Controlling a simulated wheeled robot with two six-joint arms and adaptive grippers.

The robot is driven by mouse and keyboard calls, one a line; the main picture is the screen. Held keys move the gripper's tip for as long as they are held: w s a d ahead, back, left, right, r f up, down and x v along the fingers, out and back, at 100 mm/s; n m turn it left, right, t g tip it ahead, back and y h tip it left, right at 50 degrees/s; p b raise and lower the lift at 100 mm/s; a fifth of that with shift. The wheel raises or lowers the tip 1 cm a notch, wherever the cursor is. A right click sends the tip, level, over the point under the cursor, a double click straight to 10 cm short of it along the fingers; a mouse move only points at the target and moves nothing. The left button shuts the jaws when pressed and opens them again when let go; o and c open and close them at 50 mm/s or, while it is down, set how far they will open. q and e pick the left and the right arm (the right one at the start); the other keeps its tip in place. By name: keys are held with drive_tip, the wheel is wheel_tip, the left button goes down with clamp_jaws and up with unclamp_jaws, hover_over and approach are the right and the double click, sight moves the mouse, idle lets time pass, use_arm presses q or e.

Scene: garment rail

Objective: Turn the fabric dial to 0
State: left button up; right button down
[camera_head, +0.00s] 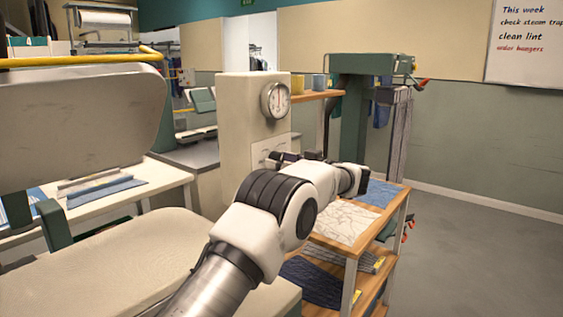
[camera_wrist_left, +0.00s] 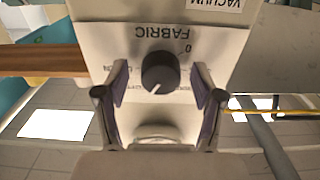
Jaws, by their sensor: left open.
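The fabric dial (camera_wrist_left: 160,72) is a round black knob on a white panel, with FABRIC printed upside down above it in the left wrist view. Its white mark points down and slightly left in that view, away from the 0 at upper right. My left gripper (camera_head: 286,157) is open in front of the cream cabinet's white panel (camera_head: 268,149). In the wrist view its two fingers stand on either side of the dial, apart from it. The head view does not show the dial clearly. My right gripper is not in view.
A round gauge (camera_head: 275,100) sits on the cream cabinet (camera_head: 240,120) above the panel. A wooden-framed table (camera_head: 378,213) with folded cloths stands below my left arm. The floor at right is clear.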

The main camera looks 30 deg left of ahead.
use_arm(q)
drive_tip(key=c, duration=1.1)
drive_tip(key=shift+c, duration=0.2)
